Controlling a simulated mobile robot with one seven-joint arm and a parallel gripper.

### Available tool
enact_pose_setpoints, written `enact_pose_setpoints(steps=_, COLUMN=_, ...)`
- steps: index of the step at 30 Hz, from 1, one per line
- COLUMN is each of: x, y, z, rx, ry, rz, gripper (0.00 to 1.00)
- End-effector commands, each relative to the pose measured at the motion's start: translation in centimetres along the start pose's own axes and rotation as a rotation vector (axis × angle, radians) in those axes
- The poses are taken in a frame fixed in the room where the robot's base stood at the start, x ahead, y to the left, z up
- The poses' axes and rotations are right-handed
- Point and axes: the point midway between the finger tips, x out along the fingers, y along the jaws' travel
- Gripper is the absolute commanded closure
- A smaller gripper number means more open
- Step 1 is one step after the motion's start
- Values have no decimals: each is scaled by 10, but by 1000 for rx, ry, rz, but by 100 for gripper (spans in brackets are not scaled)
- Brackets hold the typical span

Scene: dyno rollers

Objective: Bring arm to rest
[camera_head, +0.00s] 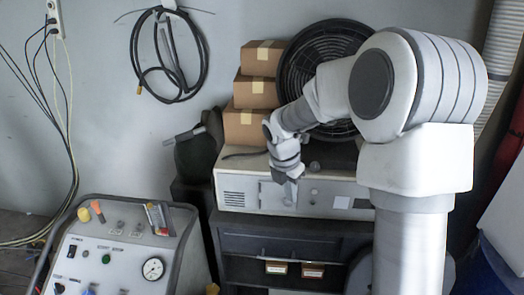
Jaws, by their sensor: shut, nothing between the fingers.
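My arm rises on the right of the head view and bends left, with its wrist hanging downward near the middle. My gripper (290,192) points down at the end of the wrist, shut and empty. It appears in front of the pale face of a cabinet unit (238,191). I cannot tell how much space lies between the gripper and the cabinet. My fingers are small here and partly merge with the pale surface behind them.
Stacked cardboard boxes (255,91) and a black round fan (312,52) stand on the cabinet, behind my arm. A control panel (112,262) with a gauge is at lower left. A coiled hose (168,55) hangs on the wall. A blue bin (490,270) is at lower right.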

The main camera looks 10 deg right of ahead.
Motion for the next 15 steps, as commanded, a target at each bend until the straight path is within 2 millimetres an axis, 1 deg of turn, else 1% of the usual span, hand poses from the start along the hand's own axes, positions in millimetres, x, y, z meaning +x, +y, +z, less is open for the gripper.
enact_pose_setpoints(steps=2, x=-5, y=-2, z=-1, rx=27, ry=-5, rz=3, gripper=100)
enact_pose_setpoints(steps=5, x=-19, y=-10, z=-4, rx=124, ry=-18, rz=13, gripper=100)
enact_pose_setpoints(steps=8, x=-42, y=-25, z=-11, rx=297, ry=-35, rz=33, gripper=100)
enact_pose_setpoints(steps=12, x=-76, y=-52, z=-26, rx=594, ry=-46, rz=74, gripper=100)
enact_pose_setpoints(steps=15, x=-95, y=-72, z=-38, rx=810, ry=-39, rz=108, gripper=100)
